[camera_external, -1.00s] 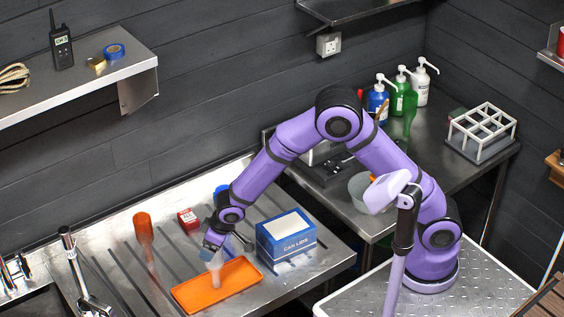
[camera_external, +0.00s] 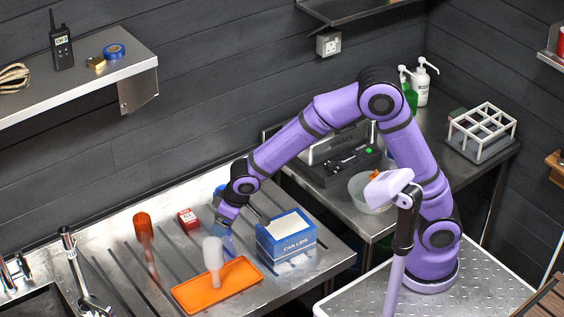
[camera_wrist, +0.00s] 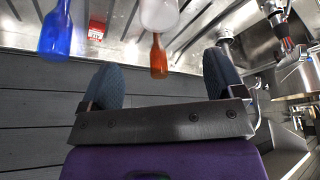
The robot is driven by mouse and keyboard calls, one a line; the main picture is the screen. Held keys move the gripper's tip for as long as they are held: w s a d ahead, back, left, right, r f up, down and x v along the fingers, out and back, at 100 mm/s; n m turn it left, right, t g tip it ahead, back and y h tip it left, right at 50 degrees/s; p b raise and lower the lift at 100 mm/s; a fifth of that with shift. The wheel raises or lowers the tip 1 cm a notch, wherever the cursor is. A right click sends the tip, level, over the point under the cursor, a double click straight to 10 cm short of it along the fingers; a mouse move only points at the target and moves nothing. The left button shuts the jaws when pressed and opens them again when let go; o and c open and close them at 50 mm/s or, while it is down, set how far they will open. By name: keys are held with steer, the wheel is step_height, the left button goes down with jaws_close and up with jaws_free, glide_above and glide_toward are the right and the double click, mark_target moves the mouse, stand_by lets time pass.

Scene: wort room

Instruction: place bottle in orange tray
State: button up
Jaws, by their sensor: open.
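The tray is not visible in the wrist view.
An orange-brown bottle (camera_external: 143,228) and a red box (camera_external: 188,219) stand left of my gripper. A blue bottle (camera_wrist: 56,32) shows in the wrist view. A blue can-lids box (camera_external: 286,246) stands right of the tray. A sink (camera_external: 30,303) lies at the left.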

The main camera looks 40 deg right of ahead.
steer(key=shift+r, duration=0.15)
steer(key=d+r+m, duration=0.1)
steer(key=d+r, duration=0.4)
steer(key=d, duration=0.4)
steer(key=d+r+m+h, duration=0.15)
steer(key=d+r, duration=0.25)
steer(key=d, duration=0.4)
steer(key=d+r+m+y, duration=0.1)
steer(key=d+r, duration=0.4)
steer(key=d, duration=0.4)
steer(key=s+d+r+m+t+h, duration=0.1)
steer(key=s+d+r+m+h, duration=0.1)
steer(key=s+d, duration=1.6)
steer(key=shift+d+r+m+t, duration=0.3)
steer(key=shift+d+r+m, duration=0.35)
steer(key=shift+m, duration=0.5)
